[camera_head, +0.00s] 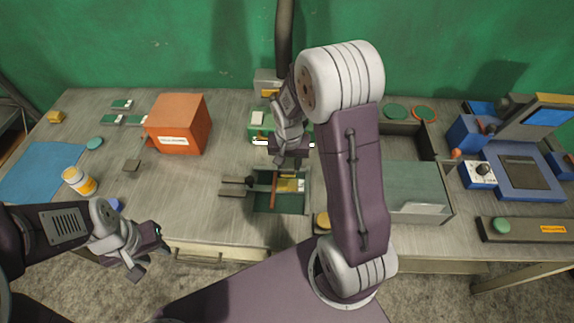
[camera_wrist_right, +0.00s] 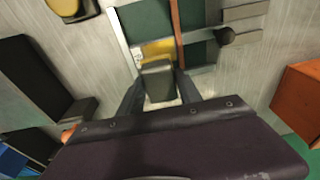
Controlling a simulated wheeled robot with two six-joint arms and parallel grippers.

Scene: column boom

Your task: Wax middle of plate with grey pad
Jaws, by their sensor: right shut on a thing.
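My right gripper (camera_head: 289,160) reaches over the dark green tray (camera_head: 282,208) near the front middle of the bench. In the right wrist view its fingers (camera_wrist_right: 158,92) are shut on a grey pad (camera_wrist_right: 158,82). A yellow plate (camera_head: 290,185) lies in the tray; in the right wrist view the plate (camera_wrist_right: 157,48) is partly hidden by the pad. The pad is at the plate's edge in that view; I cannot tell whether they touch. My left gripper (camera_head: 148,253) is open and empty, off the bench's front edge at left.
A reddish-brown strip (camera_wrist_right: 177,35) and a metal bar with a dark knob (camera_wrist_right: 224,36) cross the tray. An orange box (camera_head: 176,124) stands left, a yellow-labelled jar (camera_head: 79,181) further left. A grey-green bin (camera_head: 417,188) and blue machine (camera_head: 525,175) stand right.

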